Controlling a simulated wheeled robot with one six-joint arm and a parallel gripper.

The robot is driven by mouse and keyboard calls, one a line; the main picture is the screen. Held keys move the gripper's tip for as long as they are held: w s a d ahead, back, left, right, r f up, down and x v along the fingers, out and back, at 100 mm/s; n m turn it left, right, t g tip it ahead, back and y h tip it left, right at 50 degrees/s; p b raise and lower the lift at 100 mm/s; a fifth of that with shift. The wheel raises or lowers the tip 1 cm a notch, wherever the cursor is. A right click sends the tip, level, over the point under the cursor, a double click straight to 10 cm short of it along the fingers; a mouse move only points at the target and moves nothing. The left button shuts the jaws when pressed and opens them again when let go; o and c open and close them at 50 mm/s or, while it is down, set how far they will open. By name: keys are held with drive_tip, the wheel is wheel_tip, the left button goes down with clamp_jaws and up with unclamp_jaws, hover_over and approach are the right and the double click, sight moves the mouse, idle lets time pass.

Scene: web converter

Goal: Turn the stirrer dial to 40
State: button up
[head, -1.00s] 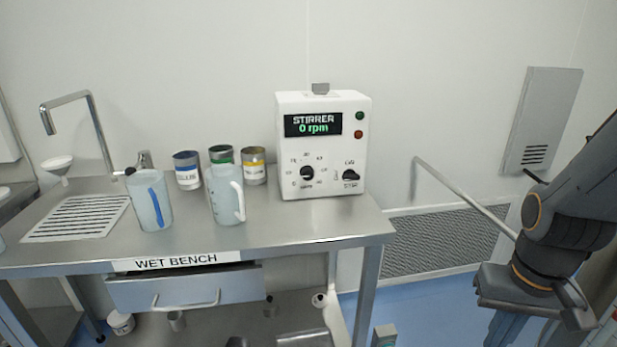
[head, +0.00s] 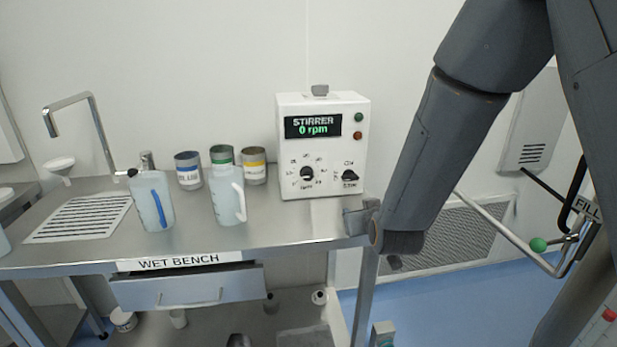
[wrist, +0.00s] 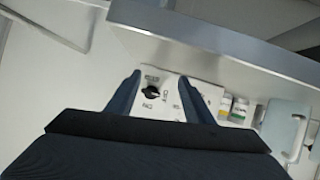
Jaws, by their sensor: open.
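The stirrer (head: 290,150) is a white box on the steel bench, its display (head: 313,126) reading 0 rpm. The black round dial (head: 307,173) sits on its lower front with a ring of small marks, too small to read. A black ON/STOP switch (head: 349,177) is to its right. My gripper (wrist: 161,82) is open and empty; it also shows at the bench's right end, in front of and below the stirrer. In the wrist view the black switch (wrist: 153,89) appears between the two fingers, which look apart from it. The dial seems hidden behind the right finger there.
Two jugs (head: 152,205) (head: 228,200) and several labelled cans (head: 254,167) stand left of the stirrer. A tap and drain grid (head: 80,217) are at far left. Bare bench top (head: 290,227) lies in front of the stirrer.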

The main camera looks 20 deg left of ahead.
sight(308, 176)
drive_tip(key=a+r+t+y, duration=0.1)
drive_tip(key=a, duration=0.3)
drive_tip(key=a+r+n+t+y, duration=0.1)
drive_tip(key=a, duration=0.3)
drive_tip(key=a+r+n+t+y, duration=0.1)
drive_tip(key=a+r+t, duration=0.1)
drive_tip(key=a, duration=0.2)
drive_tip(key=shift+s+a, duration=0.2)
drive_tip(key=shift+s, duration=0.2)
drive_tip(key=shift+w+a+r+n+p, duration=0.1)
drive_tip(key=shift+w+a+n+p, duration=0.1)
drive_tip(key=shift+n+p, duration=0.1)
drive_tip(key=shift+w+a, duration=0.15)
drive_tip(key=shift+w, duration=0.15)
drive_tip(key=p+x, duration=0.2)
drive_tip(key=x, duration=0.4)
drive_tip(key=shift+w+a+r, duration=0.1)
drive_tip(key=shift+w+a, duration=0.1)
drive_tip(key=shift+w, duration=0.1)
drive_tip(key=shift+c, duration=0.2)
drive_tip(key=c, duration=1)
